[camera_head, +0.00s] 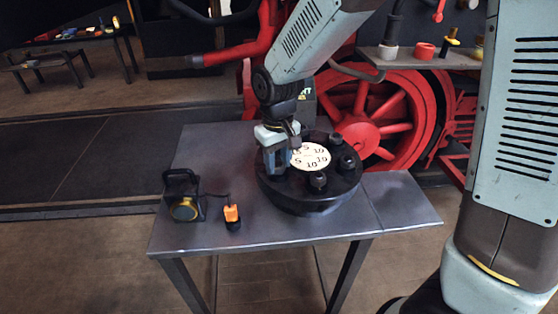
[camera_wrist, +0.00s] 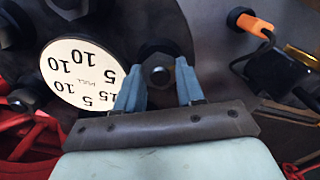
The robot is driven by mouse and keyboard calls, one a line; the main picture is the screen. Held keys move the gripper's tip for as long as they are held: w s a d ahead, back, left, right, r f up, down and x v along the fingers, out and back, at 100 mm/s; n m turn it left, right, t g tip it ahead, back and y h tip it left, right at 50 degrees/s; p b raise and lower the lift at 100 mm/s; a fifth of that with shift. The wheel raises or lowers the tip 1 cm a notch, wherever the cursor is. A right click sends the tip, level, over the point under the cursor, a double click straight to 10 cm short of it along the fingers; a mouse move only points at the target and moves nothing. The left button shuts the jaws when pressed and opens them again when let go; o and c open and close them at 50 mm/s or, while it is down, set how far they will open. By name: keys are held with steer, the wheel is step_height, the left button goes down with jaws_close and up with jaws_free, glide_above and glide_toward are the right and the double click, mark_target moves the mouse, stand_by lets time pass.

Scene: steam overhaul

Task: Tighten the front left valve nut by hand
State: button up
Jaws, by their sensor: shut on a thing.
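A round black valve cover (camera_head: 310,204) lies on the grey metal table, with a cream numbered dial (camera_head: 310,157) in its middle. Several dark nuts stand around its rim, one at the front (camera_head: 317,181) and one at the right (camera_head: 347,163). My gripper (camera_head: 276,168) points down at the cover's left side and hides the nut there. In the wrist view my gripper (camera_wrist: 158,76) has its two blue-grey fingers on either side of that left nut (camera_wrist: 158,71), shut on it. The dial (camera_wrist: 78,72) shows beside them.
The table (camera_head: 205,155) has free room at its left back. An orange-topped item (camera_head: 231,214) with a cord stands left of the cover, beside a black-framed lamp (camera_head: 184,210). Red wheels (camera_head: 375,125) stand behind the table. A shelf with small parts (camera_head: 430,56) is at the back right.

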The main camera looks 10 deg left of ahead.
mark_target(278, 162)
steer(key=m, duration=0.5)
steer(key=shift+w, duration=0.15)
steer(key=shift+m, duration=0.3)
stand_by(0.3)
steer(key=o, duration=1)
steer(key=shift+o, duration=0.2)
steer(key=shift+r, duration=0.1)
step_height(278, 162, up, 14)
steer(key=shift+f, duration=0.25)
